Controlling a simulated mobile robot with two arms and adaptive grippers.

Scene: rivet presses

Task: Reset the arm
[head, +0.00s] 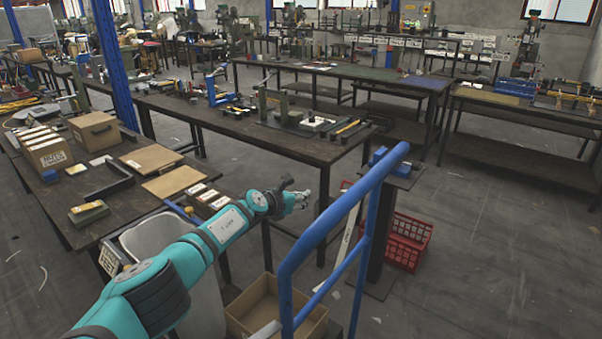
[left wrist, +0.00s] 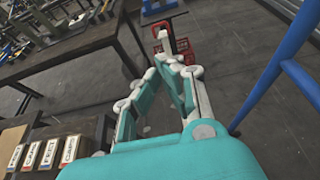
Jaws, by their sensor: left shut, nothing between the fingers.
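My left arm, teal and grey, reaches in from the lower left in the head view. Its gripper (head: 300,197) is over the gap between the left workbench and a blue tubular rail. In the left wrist view the gripper (left wrist: 164,48) has its fingers closed together at the tips with nothing held. The floor and a red crate show beyond the fingertips. My right gripper does not show in either view.
A blue rail (head: 335,215) stands close to the right of my left arm. The left bench (head: 115,180) holds boxes and boards. Open floor (head: 490,260) lies to the right.

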